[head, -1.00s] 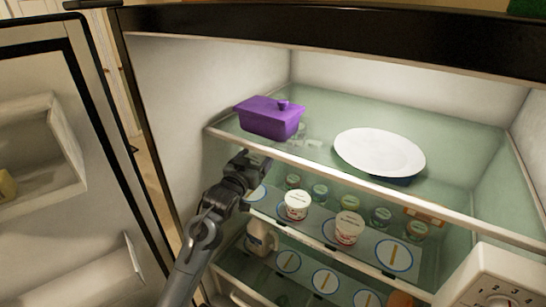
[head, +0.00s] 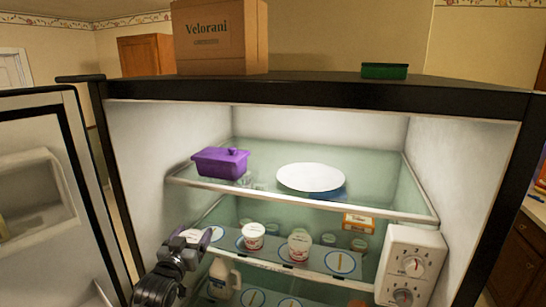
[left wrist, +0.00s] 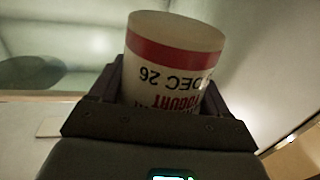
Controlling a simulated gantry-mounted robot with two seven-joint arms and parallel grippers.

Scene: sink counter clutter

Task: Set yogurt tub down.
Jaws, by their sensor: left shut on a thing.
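The yogurt tub (left wrist: 172,65) fills the middle of the left wrist view, with a red band and the printed words "DEC 26" and "YOGURT" upside down. My left gripper (head: 195,241) is shut on it, a jaw on each side. In the head view the gripper is at the left front of the refrigerator's middle shelf; a white patch at its tip seems to be the held tub, mostly hidden. I cannot tell whether the tub touches the shelf. Two other white tubs, one (head: 253,237) nearer the gripper and one (head: 299,246) further right, stand on that shelf. My right gripper is out of view.
The shelf mat has blue-ringed circles, one bare (head: 341,262) at right. Small jars and an orange box (head: 358,221) stand behind. Above, a glass shelf holds a purple dish (head: 220,162) and a white plate (head: 311,178). A milk jug (head: 221,278) stands below. The open door is left.

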